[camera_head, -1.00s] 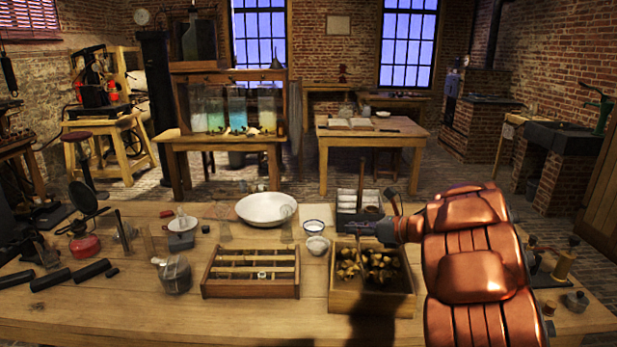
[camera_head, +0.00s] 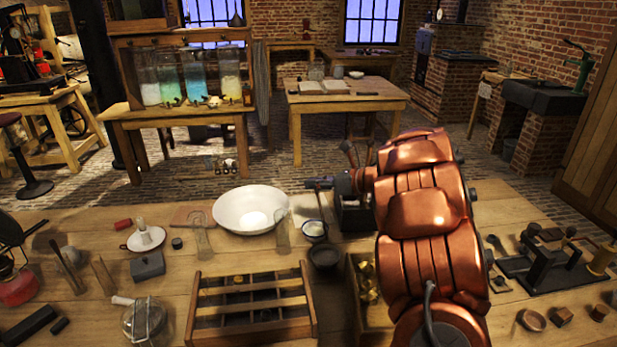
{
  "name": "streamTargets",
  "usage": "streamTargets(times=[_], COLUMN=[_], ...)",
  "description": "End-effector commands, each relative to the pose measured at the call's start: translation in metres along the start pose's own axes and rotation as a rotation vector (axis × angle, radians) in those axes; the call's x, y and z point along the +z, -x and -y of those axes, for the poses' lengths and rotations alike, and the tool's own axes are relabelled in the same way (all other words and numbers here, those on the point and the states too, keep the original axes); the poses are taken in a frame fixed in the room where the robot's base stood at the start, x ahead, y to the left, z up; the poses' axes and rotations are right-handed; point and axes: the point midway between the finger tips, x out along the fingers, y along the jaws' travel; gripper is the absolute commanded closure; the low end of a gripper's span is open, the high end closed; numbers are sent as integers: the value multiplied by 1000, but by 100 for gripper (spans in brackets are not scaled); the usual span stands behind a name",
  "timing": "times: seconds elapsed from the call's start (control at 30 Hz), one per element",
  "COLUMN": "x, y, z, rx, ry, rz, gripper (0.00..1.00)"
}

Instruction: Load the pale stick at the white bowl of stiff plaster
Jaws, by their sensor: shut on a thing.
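My gripper (camera_head: 319,184) is at the end of my copper arm, above the small bowls. It is shut on a thin pale stick (camera_head: 319,203), which hangs down toward a small white bowl with a dark rim (camera_head: 314,238). The bowl has pale stuff inside. I cannot tell whether the stick's tip touches that stuff. A second small bowl (camera_head: 325,264) stands just in front, in shadow and looking dark. Which bowl holds stiff plaster is not clear from the picture. The gripper's fingers are small and partly hidden.
A wide white basin (camera_head: 228,224) and glass vessels stand left of the bowls. A slatted wooden rack (camera_head: 196,325) lies in front. A dark box (camera_head: 356,220) is close to the gripper's right. My arm partly hides a wooden crate (camera_head: 352,300).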

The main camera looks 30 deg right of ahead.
Motion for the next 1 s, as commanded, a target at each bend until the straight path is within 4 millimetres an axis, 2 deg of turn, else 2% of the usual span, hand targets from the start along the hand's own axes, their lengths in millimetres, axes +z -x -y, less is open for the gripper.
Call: streamTargets(times=[0.6,1.0], x=[-45,-52], y=[-19,-21], z=[4,5], rx=[8,6], ry=[2,3], rz=[-1,-1], gripper=[100,100])
